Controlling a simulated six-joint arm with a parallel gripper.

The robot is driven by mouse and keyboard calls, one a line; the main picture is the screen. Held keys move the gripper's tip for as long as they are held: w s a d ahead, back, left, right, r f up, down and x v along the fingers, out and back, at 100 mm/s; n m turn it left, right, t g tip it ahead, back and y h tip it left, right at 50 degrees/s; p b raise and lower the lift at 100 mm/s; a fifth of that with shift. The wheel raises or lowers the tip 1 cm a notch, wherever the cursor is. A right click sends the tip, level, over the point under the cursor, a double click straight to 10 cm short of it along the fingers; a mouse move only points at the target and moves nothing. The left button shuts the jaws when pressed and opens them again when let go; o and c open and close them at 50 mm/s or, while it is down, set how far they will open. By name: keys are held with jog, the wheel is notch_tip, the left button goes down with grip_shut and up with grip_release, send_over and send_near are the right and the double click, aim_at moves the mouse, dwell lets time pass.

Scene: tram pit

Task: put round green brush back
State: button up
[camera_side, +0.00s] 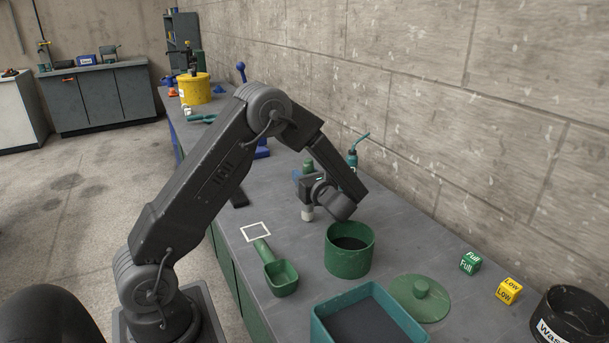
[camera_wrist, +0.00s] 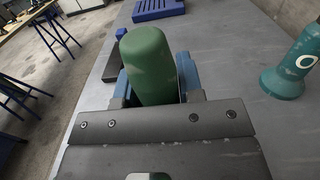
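The round green brush (camera_wrist: 148,62) is upright between the blue fingers of my gripper (camera_wrist: 154,82), which look closed on its sides. In the side view the green top of the brush (camera_side: 308,165) shows above my gripper (camera_side: 304,183), and its pale lower end shows below. I cannot tell whether that end touches the bench. A white square outline (camera_side: 256,232) is marked on the grey bench, left of and nearer than the brush; it is empty.
A green open pot (camera_side: 349,262), a green scoop (camera_side: 281,280), a round green lid (camera_side: 421,297) and a teal tray (camera_side: 325,327) stand nearer the camera. A teal bottle (camera_wrist: 288,75) is close by on the right. Labelled cubes (camera_side: 470,262) lie at the right.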

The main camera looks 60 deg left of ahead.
jog(key=o, duration=0.3)
